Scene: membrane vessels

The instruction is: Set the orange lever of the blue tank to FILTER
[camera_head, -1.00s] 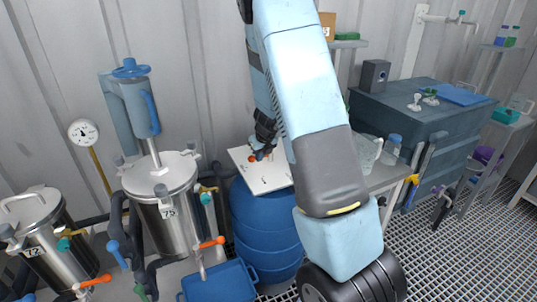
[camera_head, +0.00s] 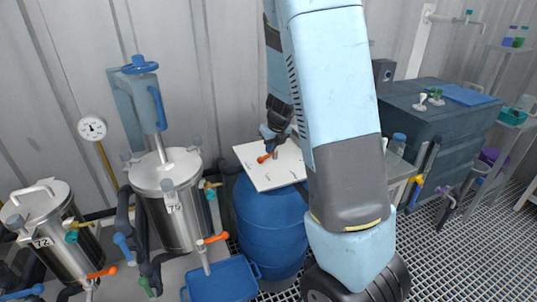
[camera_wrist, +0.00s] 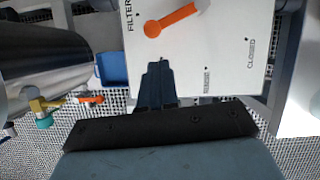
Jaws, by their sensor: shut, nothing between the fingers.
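The blue tank (camera_head: 268,222) is a ribbed drum with a white plate (camera_head: 256,177) on top. The orange lever (camera_head: 266,157) lies on this plate. In the wrist view the lever (camera_wrist: 174,19) has its round knob towards the lower left, beside the FILTER label and its dot; its pivot end is at the picture's top edge. CLOSED is printed at the right, and a smaller label below is unreadable. My gripper (camera_wrist: 156,66) is shut and empty, its tips over the plate below the knob and apart from it in the picture. My gripper (camera_head: 272,134) also shows in the head view.
Two steel vessels (camera_head: 171,190) with orange levers stand left of the tank. A blue tray (camera_head: 222,281) lies before it. A dark blue cabinet (camera_head: 440,130) stands at the right. The ribbed wall is close behind the plate.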

